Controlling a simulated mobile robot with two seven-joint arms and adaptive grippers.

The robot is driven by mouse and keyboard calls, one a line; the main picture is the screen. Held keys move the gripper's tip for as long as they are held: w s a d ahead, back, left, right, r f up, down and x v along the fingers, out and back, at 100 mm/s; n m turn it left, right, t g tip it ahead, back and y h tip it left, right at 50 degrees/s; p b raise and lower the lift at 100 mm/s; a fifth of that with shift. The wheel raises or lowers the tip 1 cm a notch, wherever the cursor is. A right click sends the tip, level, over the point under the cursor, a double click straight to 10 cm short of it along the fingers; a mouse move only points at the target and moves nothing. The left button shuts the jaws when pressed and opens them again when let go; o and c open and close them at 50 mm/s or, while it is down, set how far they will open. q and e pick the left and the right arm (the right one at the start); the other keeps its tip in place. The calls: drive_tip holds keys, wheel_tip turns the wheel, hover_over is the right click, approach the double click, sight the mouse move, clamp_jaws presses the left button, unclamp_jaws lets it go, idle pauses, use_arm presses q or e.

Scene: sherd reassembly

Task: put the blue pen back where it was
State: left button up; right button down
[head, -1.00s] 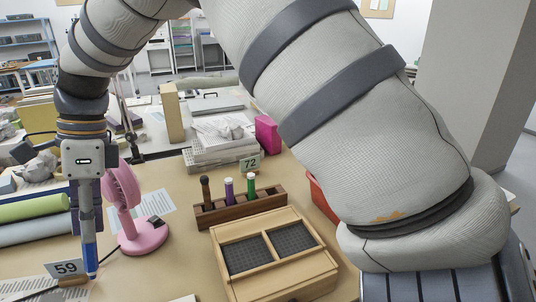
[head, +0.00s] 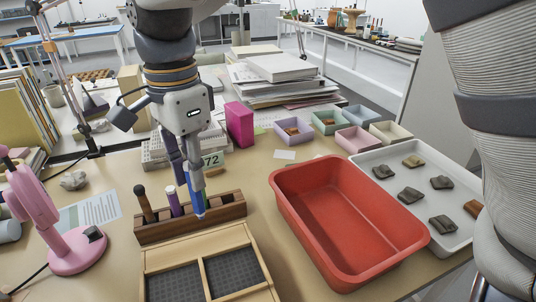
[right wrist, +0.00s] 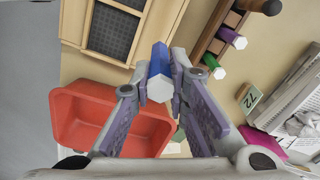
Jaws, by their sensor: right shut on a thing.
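My right gripper (head: 190,160) points down near the wooden pen rack (head: 222,211) and is shut on the blue pen (head: 198,192). The pen is upright; its lower end overlaps the rack's front in the head view. In the right wrist view the blue pen (right wrist: 159,66) is between the fingertips (right wrist: 160,78), apart in the picture from the rack (right wrist: 207,40). The rack holds a brown-topped tool (head: 144,202), a purple pen (head: 172,200) and a green pen (right wrist: 212,68). The green pen is mostly hidden in the head view. My left gripper is not in view.
A wooden box with dark-lined compartments (head: 243,232) lies in front of the rack. A red tub (head: 330,240) stands to the right, with a white tray of sherds (head: 385,190) beyond. A pink fan (head: 72,248) is left. A "72" card (head: 211,159) stands behind the rack.

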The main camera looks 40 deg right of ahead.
drive_tip(key=w+d+f+b, duration=0.2)
drive_tip(key=w+d+f, duration=0.7)
drive_tip(key=f, duration=0.4)
drive_tip(key=shift+w+d+f, duration=0.25)
drive_tip(key=shift+w+d, duration=0.1)
drive_tip(key=shift+d, duration=0.05)
drive_tip(key=c, duration=1.6)
unclamp_jaws()
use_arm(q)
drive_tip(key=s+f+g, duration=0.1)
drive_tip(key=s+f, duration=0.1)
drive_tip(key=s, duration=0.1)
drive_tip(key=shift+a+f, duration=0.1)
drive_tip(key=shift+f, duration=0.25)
use_arm(e)
drive_tip(key=shift+o, duration=0.2)
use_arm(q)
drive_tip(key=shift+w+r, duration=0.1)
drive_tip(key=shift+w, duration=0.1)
use_arm(e)
wheel_tip(320, 180, up, 13)
drive_tip(key=shift+s, duration=0.1)
